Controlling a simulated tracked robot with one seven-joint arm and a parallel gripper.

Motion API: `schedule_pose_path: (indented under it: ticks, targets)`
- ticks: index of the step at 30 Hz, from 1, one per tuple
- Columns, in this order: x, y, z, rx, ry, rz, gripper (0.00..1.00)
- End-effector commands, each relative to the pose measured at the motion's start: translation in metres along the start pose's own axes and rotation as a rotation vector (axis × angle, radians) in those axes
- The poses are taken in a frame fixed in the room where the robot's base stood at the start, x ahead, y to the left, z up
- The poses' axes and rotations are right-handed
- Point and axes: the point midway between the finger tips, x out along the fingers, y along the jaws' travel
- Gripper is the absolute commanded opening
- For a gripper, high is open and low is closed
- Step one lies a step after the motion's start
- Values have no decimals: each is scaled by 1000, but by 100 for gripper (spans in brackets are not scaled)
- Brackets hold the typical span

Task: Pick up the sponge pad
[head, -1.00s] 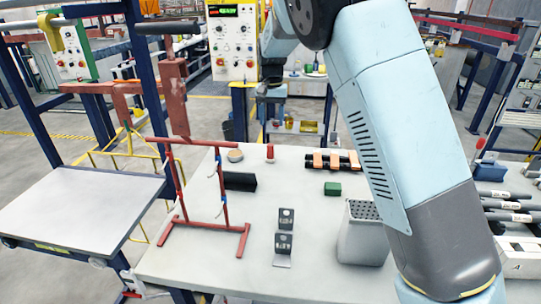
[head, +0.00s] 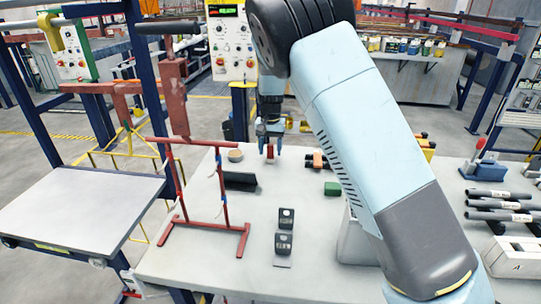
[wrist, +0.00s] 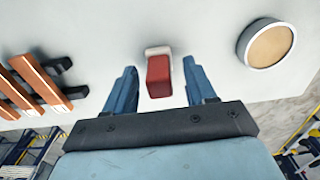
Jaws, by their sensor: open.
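Two small blocks on the grey table could be the sponge pad, and I cannot tell which. One is a red block with a pale end (wrist: 158,77), also near the table's far edge in the head view (head: 270,152). The other is a green block (head: 332,188) farther right and nearer. My gripper (head: 269,138) points down over the red block. In the wrist view my open fingers (wrist: 158,68) stand on either side of the red block, with gaps on both sides. I cannot tell the height between them.
A round tan-topped dish (head: 235,155) sits left of the red block. Orange-and-black tools (head: 316,160) lie to its right. A dark block (head: 240,181), a red rack frame (head: 206,226) and a metal bracket (head: 284,243) stand nearer. My arm partly hides a grey bin (head: 355,243).

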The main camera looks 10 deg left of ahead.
Motion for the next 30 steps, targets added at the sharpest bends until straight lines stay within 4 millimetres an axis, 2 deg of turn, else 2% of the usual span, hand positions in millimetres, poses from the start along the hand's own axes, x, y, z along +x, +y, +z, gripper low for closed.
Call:
schedule_pose_path:
  ticks: [3,10,27,30]
  targets:
    - [11,0,0,1,-1,0,55]
    - [12,0,0,1,0,-1,54]
    - [12,0,0,1,0,0,0]
    - [12,0,0,1,0,0,0]
